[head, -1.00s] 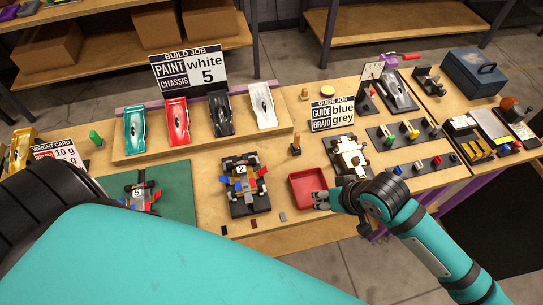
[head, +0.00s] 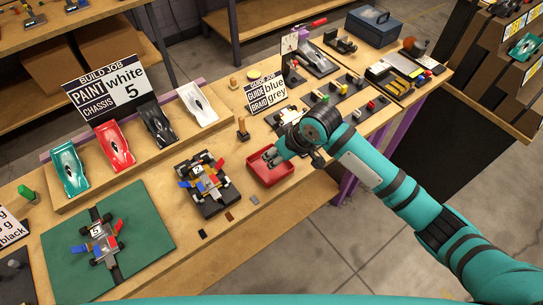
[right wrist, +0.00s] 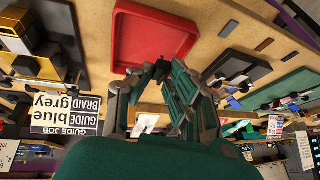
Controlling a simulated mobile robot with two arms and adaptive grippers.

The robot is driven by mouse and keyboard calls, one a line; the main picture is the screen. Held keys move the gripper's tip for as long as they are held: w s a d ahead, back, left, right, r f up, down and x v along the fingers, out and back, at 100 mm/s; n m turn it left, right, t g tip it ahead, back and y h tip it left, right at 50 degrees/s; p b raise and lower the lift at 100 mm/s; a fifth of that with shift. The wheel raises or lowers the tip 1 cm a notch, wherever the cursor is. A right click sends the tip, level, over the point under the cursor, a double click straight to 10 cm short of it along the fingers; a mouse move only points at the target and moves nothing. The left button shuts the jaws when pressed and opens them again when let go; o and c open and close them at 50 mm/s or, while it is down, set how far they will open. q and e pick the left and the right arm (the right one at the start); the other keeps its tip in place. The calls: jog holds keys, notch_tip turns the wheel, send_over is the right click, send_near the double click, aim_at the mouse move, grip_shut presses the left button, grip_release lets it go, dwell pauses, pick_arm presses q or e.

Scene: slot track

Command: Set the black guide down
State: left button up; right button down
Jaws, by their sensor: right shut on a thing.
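My right gripper (head: 271,157) is at the red tray (head: 272,180), over its far part in the head view. In the right wrist view the gripper (right wrist: 163,73) is shut on the small black guide (right wrist: 160,68), which shows between its fingertips. The red tray (right wrist: 165,35) lies just beyond the fingertips there, and its visible floor is empty. I cannot tell whether the guide touches the tray. In the head view the guide is hidden by the fingers. My left gripper is not in view.
A car on a dark stand (head: 205,185) stands left of the tray. Small dark and brown pieces (head: 228,216) lie in front of it. A green mat (head: 150,225) lies at left.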

jog(key=shift+w+a+f, duration=0.1)
jog(key=shift+w+a, duration=0.1)
jog(key=shift+w, duration=0.35)
jog(key=shift+w+a, duration=0.15)
jog(key=shift+w, duration=0.35)
jog(key=shift+w+f, duration=0.1)
jog(key=shift+f, duration=0.15)
notch_tip(320, 180, down, 2)
jog(key=shift+d+f+p, duration=0.1)
jog(key=shift+p, duration=0.35)
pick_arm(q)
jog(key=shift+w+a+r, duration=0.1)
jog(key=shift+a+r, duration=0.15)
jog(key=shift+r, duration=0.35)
pick_arm(e)
jog(key=shift+f, duration=0.45)
jog(key=shift+f, duration=0.1)
jog(key=c, duration=1.3)
grip_release()
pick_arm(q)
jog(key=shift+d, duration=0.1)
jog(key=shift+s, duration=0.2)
